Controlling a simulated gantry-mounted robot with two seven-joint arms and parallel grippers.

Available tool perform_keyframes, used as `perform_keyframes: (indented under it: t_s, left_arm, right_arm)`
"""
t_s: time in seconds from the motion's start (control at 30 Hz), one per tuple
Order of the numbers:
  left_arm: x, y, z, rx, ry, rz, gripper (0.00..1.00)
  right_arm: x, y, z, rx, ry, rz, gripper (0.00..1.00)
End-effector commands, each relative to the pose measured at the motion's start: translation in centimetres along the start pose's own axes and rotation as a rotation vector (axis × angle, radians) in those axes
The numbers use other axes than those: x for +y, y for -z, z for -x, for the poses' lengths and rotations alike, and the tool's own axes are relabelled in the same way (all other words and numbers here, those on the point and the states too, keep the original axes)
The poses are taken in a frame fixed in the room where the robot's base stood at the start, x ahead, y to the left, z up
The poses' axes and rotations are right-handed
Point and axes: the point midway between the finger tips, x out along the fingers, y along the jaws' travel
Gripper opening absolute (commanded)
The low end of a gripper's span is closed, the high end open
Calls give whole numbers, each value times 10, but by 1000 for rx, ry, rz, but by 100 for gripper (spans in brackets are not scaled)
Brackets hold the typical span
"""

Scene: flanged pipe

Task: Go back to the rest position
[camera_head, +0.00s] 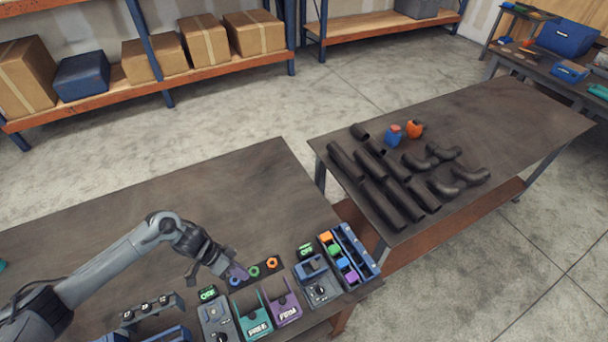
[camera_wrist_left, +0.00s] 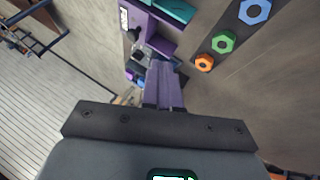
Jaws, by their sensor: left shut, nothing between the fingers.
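My left gripper (camera_head: 238,273) is over the near table, just above a dark strip that carries a blue nut (camera_head: 234,281), a green nut (camera_head: 254,271) and an orange nut (camera_head: 272,263). In the left wrist view its purple fingers (camera_wrist_left: 164,85) are together with nothing between them. There the blue nut (camera_wrist_left: 255,11), green nut (camera_wrist_left: 223,43) and orange nut (camera_wrist_left: 205,63) lie to the right of the fingers, apart from them. My right gripper is not in view.
A teal holder (camera_head: 254,324), a purple holder (camera_head: 286,308) and grey devices line the table's front, beside a blue bin (camera_head: 357,252) of coloured blocks. Dark pipes (camera_head: 390,202) lie on a second table (camera_head: 485,115). Shelves (camera_head: 200,72) hold boxes.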

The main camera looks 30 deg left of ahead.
Motion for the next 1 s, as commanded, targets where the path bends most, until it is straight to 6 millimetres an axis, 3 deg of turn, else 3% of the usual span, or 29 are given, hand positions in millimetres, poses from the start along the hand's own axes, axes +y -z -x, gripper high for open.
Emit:
perform_keyframes:
  t_s: [0.17,0.27,0.37,0.4,0.5,0.6,0.7,0.9,1.0]
  left_arm:
    - [43,-35,-30,-31,-95,60,0]
    - [98,-46,-56,-10,-190,84,0]
    - [170,-37,-80,78,-246,108,0]
    - [199,-26,-86,133,-234,108,0]
    - [248,14,-82,283,-99,108,0]
    - [258,46,-50,369,114,139,0]
    - [248,58,-8,366,314,198,0]
    - [227,44,64,219,548,277,0]
    - [225,28,82,113,587,275,0]
  right_arm:
    - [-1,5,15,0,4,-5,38]
    - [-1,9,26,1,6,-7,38]
    - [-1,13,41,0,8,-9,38]
    - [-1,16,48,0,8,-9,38]
    - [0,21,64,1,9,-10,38]
    - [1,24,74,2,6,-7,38]
    - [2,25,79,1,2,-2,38]
    - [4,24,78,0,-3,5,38]
    - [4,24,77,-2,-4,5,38]
